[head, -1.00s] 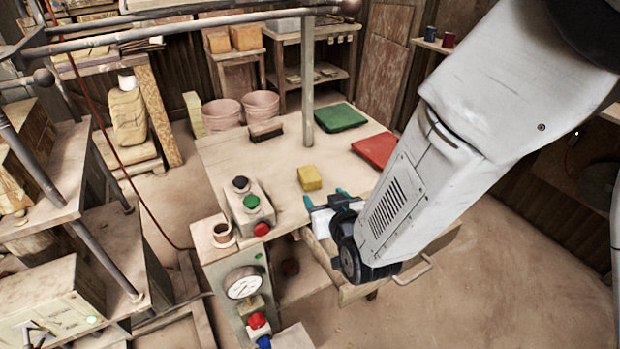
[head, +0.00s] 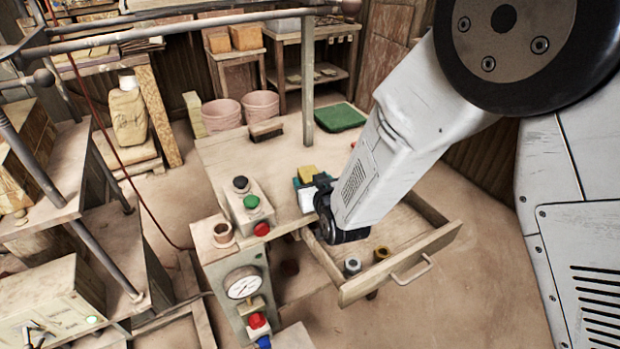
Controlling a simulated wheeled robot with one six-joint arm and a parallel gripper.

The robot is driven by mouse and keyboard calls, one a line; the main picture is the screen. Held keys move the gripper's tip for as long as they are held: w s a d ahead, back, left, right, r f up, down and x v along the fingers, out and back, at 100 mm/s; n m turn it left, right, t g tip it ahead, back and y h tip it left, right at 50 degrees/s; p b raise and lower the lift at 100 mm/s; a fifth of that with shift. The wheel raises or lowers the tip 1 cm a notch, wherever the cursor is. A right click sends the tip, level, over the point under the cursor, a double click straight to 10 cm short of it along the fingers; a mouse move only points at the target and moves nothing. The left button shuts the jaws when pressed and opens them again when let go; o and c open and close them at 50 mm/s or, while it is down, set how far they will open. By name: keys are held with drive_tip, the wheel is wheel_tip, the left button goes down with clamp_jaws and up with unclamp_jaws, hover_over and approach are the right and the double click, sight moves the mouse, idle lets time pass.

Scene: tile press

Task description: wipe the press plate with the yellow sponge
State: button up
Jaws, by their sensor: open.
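The yellow sponge (head: 308,171) lies on the wooden table (head: 240,160), near its right-hand part. My gripper (head: 306,180) is open right at the sponge, with its teal fingertips close to the sponge's near side. The gripper body hides the lower part of the sponge, and I cannot tell whether the fingers touch it. I cannot make out the press plate with certainty.
An open drawer (head: 400,262) below the table holds small cylinders (head: 353,265). A control box with buttons (head: 249,204), a brush (head: 266,132) and a green tray (head: 340,117) are on the table. A gauge post (head: 243,284) stands in front.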

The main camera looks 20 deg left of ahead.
drive_tip(key=c, duration=0.8)
drive_tip(key=shift+r, duration=3.05)
drive_tip(key=shift+d, duration=0.1)
